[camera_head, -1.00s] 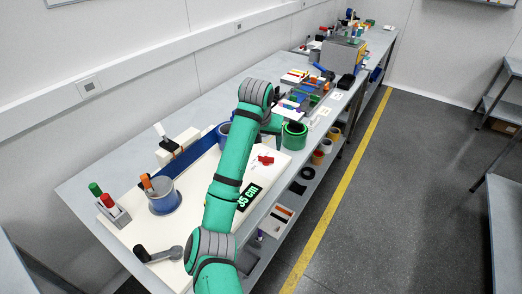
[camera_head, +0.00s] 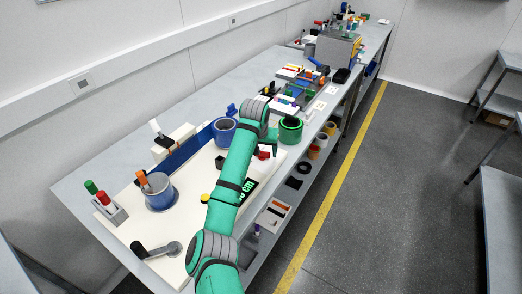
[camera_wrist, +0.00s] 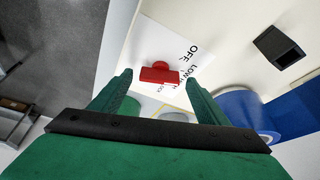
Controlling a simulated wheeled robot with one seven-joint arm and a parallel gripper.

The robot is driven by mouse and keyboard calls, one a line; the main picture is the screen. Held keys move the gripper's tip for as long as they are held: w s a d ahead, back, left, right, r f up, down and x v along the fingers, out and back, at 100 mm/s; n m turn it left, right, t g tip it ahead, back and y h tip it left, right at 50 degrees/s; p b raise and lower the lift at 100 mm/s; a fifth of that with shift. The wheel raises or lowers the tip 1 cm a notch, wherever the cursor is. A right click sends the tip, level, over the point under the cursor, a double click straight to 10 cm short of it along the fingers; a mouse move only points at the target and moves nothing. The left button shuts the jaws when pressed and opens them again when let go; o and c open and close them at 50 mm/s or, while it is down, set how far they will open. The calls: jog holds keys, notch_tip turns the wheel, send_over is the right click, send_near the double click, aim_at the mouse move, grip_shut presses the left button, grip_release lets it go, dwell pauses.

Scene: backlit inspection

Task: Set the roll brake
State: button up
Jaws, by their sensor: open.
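The red knob (camera_wrist: 160,73) stands on a white panel in the wrist view, beside a printed label (camera_wrist: 190,52) that reads OFF and LOW, with a third line partly hidden. My gripper (camera_wrist: 158,80) is open, its two green fingers on either side of the knob in the picture; I cannot tell whether they touch it. In the head view the knob (camera_head: 264,153) shows as a small red patch just right of my arm, on the cream board (camera_head: 197,180). My fingertips are hard to make out there.
A crank (camera_head: 156,249) lies at the board's front. A grey-blue cup (camera_head: 160,192), a blue roll (camera_head: 224,131) and a dark blue strip (camera_head: 186,151) are left of my arm. A green roll (camera_head: 290,130) stands right of it. A black display (camera_head: 248,192) is partly covered by my arm.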

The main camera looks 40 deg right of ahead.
jog(key=shift+s+d, duration=0.1)
jog(key=shift+d, duration=0.05)
jog(key=c, duration=1)
jog(key=shift+c, duration=0.2)
jog(key=m+g, duration=0.1)
jog(key=m, duration=0.2)
jog(key=shift+h, duration=0.3)
jog(key=m, duration=0.1)
jog(key=m+g, duration=0.1)
jog(key=m, duration=0.2)
jog(key=shift+w+a+m+g, duration=0.2)
jog(key=shift+w+m+g, duration=0.1)
jog(key=shift+g, duration=0.1)
jog(key=m+g, duration=0.1)
jog(key=m, duration=0.3)
jog(key=shift+w+g, duration=0.1)
jog(key=shift+g, duration=0.3)
jog(key=shift+w+m+g, duration=0.1)
jog(key=shift+m+g, duration=0.5)
jog(key=shift+m, duration=1.5)
